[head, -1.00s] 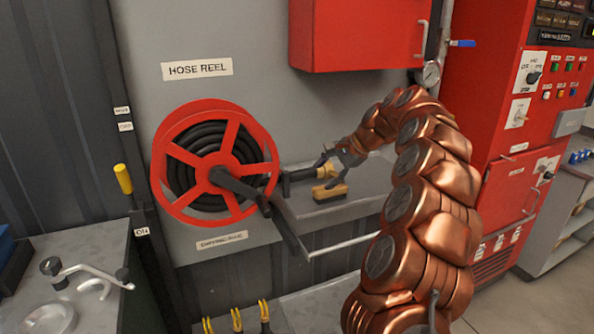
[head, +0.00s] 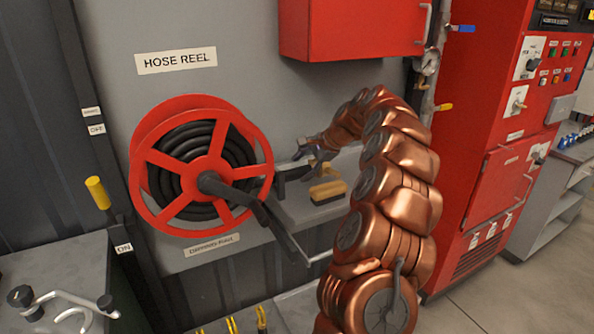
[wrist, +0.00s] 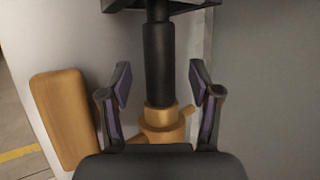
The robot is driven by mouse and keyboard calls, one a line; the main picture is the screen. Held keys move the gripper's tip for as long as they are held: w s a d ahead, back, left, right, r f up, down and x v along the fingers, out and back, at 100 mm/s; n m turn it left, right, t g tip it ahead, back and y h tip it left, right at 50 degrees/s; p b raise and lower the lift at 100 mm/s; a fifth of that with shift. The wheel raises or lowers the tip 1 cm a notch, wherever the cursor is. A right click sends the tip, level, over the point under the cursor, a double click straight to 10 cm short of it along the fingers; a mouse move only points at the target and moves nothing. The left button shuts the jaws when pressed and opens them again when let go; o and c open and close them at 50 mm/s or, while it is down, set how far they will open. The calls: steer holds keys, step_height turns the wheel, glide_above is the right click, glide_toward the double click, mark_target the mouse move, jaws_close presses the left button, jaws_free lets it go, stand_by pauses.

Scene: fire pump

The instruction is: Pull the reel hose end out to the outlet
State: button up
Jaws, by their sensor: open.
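The red hose reel (head: 200,165) with coiled black hose hangs on the grey wall at the left of the head view. The hose end (wrist: 159,65), black with a brass-coloured fitting (wrist: 160,122), fills the middle of the wrist view. In the head view the black hose end (head: 284,177) sticks out right of the reel, its fitting largely hidden by my gripper (head: 308,160). My gripper (wrist: 160,84) is open, one finger on each side of the hose end, with gaps on both sides. I cannot make out the outlet.
A tan block (head: 328,192) lies on the grey shelf (head: 338,208) beside the hose end; it also shows in the wrist view (wrist: 62,120). A red cabinet (head: 350,25) hangs above. A pipe with yellow (head: 444,107) and blue (head: 462,29) handles stands right of my arm.

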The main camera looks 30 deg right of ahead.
mark_target(299, 171)
steer(key=shift+x, duration=1.55)
jaws_close()
